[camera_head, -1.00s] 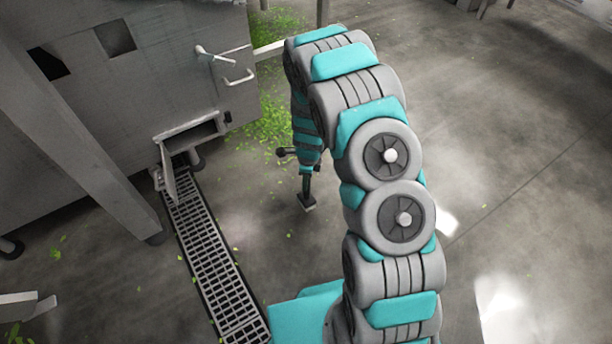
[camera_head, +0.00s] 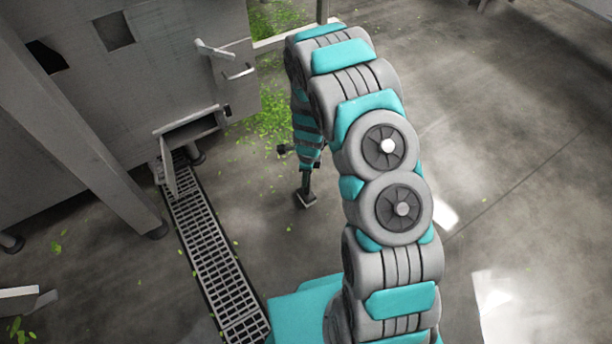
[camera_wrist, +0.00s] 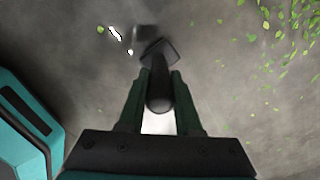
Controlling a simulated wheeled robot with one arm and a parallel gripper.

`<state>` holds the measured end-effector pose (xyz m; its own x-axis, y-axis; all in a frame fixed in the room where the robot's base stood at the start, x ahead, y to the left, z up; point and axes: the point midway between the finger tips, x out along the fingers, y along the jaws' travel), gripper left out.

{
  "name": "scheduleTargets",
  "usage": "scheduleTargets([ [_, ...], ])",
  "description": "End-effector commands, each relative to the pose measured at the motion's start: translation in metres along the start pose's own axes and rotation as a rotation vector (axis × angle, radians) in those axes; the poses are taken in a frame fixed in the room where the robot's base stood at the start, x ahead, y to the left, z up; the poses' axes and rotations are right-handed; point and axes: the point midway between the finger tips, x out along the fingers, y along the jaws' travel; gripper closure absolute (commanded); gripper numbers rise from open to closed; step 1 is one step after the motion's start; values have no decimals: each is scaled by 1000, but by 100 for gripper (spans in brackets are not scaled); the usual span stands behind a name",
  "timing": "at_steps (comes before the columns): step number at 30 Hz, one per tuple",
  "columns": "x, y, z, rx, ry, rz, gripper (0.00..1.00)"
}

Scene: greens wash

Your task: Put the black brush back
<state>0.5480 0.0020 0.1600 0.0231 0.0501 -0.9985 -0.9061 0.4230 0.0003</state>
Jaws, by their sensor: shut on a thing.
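My gripper (camera_wrist: 160,92) is shut on the dark handle of the black brush (camera_wrist: 158,68), which points away from the wrist with its head at the far end. In the head view my gripper (camera_head: 306,172) hangs below the arm, and the brush (camera_head: 306,198) hangs down from it, its head low over the concrete floor. I cannot tell whether the head touches the floor. The place where the brush belongs is not clear in these frames.
A grey metal machine (camera_head: 140,75) stands at the left with an open low hatch (camera_head: 190,132). A floor drain grate (camera_head: 212,255) runs beside it. Green leaf scraps (camera_head: 265,122) lie behind my arm. The floor at the right is clear.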

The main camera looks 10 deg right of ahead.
Motion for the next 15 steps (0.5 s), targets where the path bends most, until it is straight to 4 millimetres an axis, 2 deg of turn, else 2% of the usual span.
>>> scheduleTargets([
  [15, 10, 0, 0, 0, 0, 1, 100],
])
